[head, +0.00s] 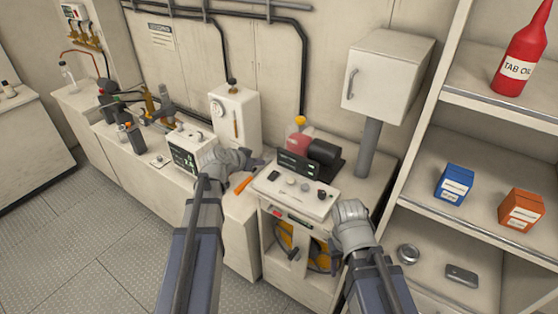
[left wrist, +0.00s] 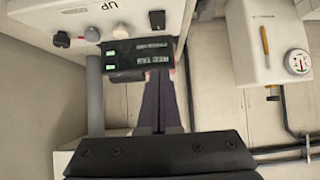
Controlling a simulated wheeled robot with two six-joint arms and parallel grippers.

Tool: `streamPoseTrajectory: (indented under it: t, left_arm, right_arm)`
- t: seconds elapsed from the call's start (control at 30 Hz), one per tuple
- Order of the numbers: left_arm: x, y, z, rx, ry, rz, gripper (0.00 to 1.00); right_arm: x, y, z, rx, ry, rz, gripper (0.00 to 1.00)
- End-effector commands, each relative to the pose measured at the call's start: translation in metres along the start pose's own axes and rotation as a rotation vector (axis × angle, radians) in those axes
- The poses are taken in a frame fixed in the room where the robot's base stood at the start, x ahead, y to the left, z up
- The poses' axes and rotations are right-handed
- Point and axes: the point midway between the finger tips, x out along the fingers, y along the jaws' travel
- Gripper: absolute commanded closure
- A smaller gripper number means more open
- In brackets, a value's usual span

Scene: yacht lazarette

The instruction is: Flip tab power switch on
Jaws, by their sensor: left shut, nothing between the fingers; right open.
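A white control panel (head: 297,193) sits on the cabinet in front of a dark display (head: 298,166). It carries a small black switch (head: 274,175), pale knobs and a dark knob (head: 321,195). I cannot tell which is the tab power switch. In the left wrist view the panel appears at the top, with the black switch (left wrist: 157,19), dark knob (left wrist: 62,39) and lit display (left wrist: 138,53). My left gripper (head: 260,160) is shut and empty, left of the panel; its fingers (left wrist: 160,77) overlap the display's edge. My right gripper (head: 350,212) is open right of the panel, its fingers mostly hidden.
A grey post with a white box (head: 384,80) rises at right, beside shelves. A white gauge unit (head: 234,118) stands behind my left gripper.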

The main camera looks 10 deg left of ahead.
Motion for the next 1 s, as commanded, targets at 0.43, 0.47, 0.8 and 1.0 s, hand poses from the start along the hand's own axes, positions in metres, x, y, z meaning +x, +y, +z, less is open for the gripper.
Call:
streamPoseTrajectory:
  t: [0.43,0.47,0.8,1.0]
  left_arm:
    - [0.002,-0.002,-0.001,0.000,0.005,-0.003,1.00]
    - [0.003,-0.002,-0.001,0.000,0.005,-0.003,1.00]
    - [0.042,-0.003,0.002,0.001,0.005,-0.002,1.00]
    - [0.083,-0.003,0.002,0.002,0.004,-0.002,1.00]
  right_arm:
    - [0.001,0.000,0.000,0.000,0.000,0.000,0.50]
    - [0.002,0.000,0.000,0.000,0.000,0.000,0.50]
    - [0.028,-0.003,-0.002,-0.005,0.000,0.001,0.50]
    - [0.053,-0.005,-0.003,-0.005,0.000,0.001,0.50]
